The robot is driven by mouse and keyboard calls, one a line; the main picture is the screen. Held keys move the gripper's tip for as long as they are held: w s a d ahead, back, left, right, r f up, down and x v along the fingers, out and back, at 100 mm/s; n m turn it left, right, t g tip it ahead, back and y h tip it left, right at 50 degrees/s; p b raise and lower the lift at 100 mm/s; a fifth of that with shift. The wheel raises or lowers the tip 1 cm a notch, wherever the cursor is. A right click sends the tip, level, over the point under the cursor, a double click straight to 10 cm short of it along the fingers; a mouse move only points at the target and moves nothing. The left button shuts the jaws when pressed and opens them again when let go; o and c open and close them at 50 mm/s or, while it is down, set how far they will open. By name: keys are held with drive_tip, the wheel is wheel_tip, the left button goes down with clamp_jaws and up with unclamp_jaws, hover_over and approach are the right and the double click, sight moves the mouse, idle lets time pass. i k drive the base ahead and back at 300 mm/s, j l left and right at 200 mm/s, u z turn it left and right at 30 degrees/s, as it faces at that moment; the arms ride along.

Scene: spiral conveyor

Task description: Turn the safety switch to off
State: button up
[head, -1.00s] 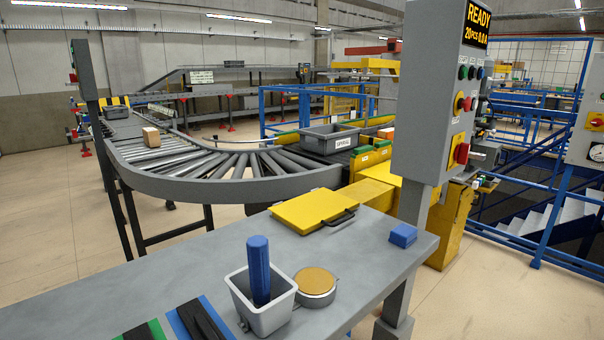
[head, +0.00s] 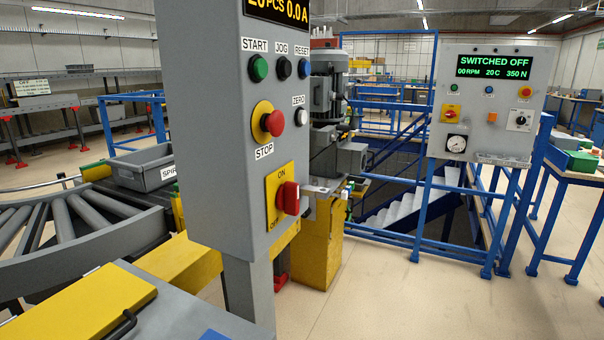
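The safety switch (head: 288,198) is a red rotary handle on a yellow plate (head: 272,210) low on the grey control post (head: 205,130). The plate reads ON at the top; lettering at its bottom is partly hidden. I cannot tell the handle's exact setting from this angle. Above it are a red STOP mushroom button (head: 272,124) on a yellow disc, and START (head: 259,69), JOG (head: 284,68) and RESET (head: 304,68) buttons. A ZERO button (head: 300,117) sits to the right. My gripper is not in view.
A second panel (head: 488,103) at the right reads SWITCHED OFF and has its own red-on-yellow knob (head: 450,113). Blue railings (head: 410,240) and a yellow machine base (head: 322,240) stand behind the post. A yellow case (head: 80,310) lies at the lower left. Floor (head: 420,305) is clear at right.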

sight(288, 194)
drive_tip(key=i+l+u, duration=0.75)
drive_tip(key=i+l, duration=0.05)
drive_tip(key=i, duration=0.05)
